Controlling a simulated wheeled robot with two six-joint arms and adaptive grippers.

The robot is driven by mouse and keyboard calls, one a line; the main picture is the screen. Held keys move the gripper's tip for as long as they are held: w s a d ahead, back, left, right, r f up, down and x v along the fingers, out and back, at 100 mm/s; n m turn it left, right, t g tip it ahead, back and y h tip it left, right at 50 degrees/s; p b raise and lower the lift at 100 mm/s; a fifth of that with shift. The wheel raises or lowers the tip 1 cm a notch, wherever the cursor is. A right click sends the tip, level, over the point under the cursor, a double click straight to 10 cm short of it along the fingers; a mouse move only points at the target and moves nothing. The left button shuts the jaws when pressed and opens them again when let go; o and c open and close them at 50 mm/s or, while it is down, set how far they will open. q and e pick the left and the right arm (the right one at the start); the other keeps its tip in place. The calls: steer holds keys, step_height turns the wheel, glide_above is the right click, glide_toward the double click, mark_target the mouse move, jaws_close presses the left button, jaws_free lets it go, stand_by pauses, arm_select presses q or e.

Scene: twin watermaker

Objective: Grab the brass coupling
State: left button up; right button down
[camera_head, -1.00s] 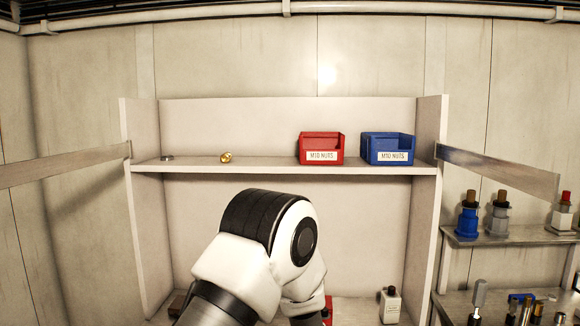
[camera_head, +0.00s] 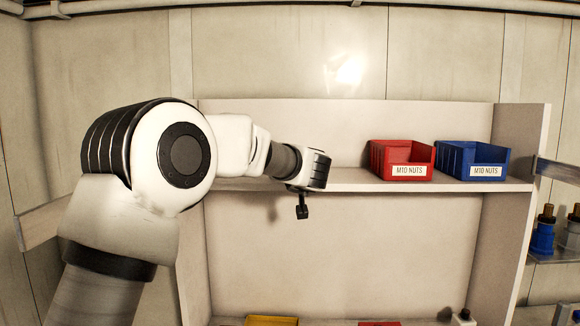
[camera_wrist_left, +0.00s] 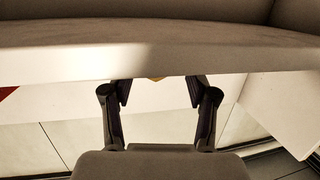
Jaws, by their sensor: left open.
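The brass coupling cannot be made out for sure. In the head view my left arm covers the part of the upper shelf (camera_head: 350,186) where it lay. My left gripper (camera_wrist_left: 158,90) is open in the left wrist view, its two dark fingers apart below the pale shelf edge (camera_wrist_left: 60,62). A small yellowish patch (camera_wrist_left: 157,78) shows between the fingertips at that edge; I cannot tell what it belongs to. In the head view a small dark part of my arm's end hangs just below the shelf's front edge. My right gripper is not in view.
A red bin (camera_head: 402,160) and a blue bin (camera_head: 473,160), both labelled M10 NUTS, stand on the upper shelf to the right of my arm. A yellow object (camera_head: 270,321) shows low down. The space between the shelves is mostly clear.

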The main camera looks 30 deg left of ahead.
arm_select(q)
steer(key=shift+w+a+f, duration=0.2)
steer(key=shift+a, duration=0.3)
steer(key=shift+w+f, duration=0.2)
steer(key=shift+w, duration=0.05)
steer(key=shift+w+d, duration=0.1)
steer(key=shift+w, duration=0.15)
steer(key=shift+c, duration=0.3)
steer(key=shift+d+r, duration=0.1)
steer(key=shift+d, duration=0.3)
jaws_close()
steer(key=shift+s+a+r, duration=0.1)
steer(key=shift+s+a, duration=0.05)
steer(key=shift+s, duration=0.15)
steer(key=shift+w+a, duration=0.1)
steer(key=shift+a, duration=0.1)
steer(key=shift+w+d, duration=0.1)
